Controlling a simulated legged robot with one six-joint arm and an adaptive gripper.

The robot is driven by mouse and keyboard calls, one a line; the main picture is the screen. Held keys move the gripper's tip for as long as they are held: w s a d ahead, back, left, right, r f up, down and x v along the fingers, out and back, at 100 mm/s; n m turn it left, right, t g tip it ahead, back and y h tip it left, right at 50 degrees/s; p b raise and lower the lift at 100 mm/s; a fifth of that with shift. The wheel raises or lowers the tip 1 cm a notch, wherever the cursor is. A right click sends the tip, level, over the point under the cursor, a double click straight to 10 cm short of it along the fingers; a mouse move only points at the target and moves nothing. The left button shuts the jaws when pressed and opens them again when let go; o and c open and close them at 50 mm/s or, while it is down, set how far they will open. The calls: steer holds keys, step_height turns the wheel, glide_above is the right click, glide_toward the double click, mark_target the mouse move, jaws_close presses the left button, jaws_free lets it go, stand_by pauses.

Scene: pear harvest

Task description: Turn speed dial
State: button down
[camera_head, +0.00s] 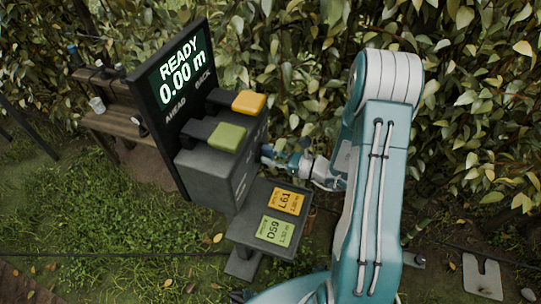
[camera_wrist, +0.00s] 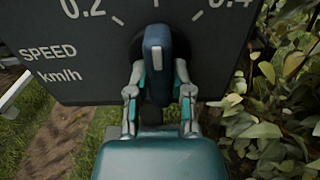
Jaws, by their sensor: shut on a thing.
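The speed dial (camera_wrist: 156,62) is a dark blue-grey knob on a dark panel (camera_wrist: 60,68) in the wrist view. The panel carries the words SPEED km/h, tick marks and the numbers 0.2 and 0.4. The knob's handle stands upright in the picture, between those two numbers. My gripper (camera_wrist: 158,88) has one finger on each side of the handle and is shut on it. In the head view my gripper (camera_head: 270,153) is at the right side of the grey console (camera_head: 207,178). The dial is hidden there.
A screen (camera_head: 180,75) above the console reads READY 0.00 m, with AHEAD and BACK below. A yellow lever (camera_head: 249,102) and a green lever (camera_head: 228,137) stand on the console. A shelf (camera_head: 282,188) holds cards L61 and D59. Leaves crowd the right side.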

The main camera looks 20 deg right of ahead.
steer(key=m, duration=0.4)
steer(key=shift+m, duration=0.3)
steer(key=m, duration=0.4)
steer(key=shift+r, duration=0.1)
steer(key=shift+m, duration=0.3)
steer(key=c, duration=0.5)
jaws_free()
steer(key=shift+w, duration=0.1)
steer(key=v, duration=1.2)
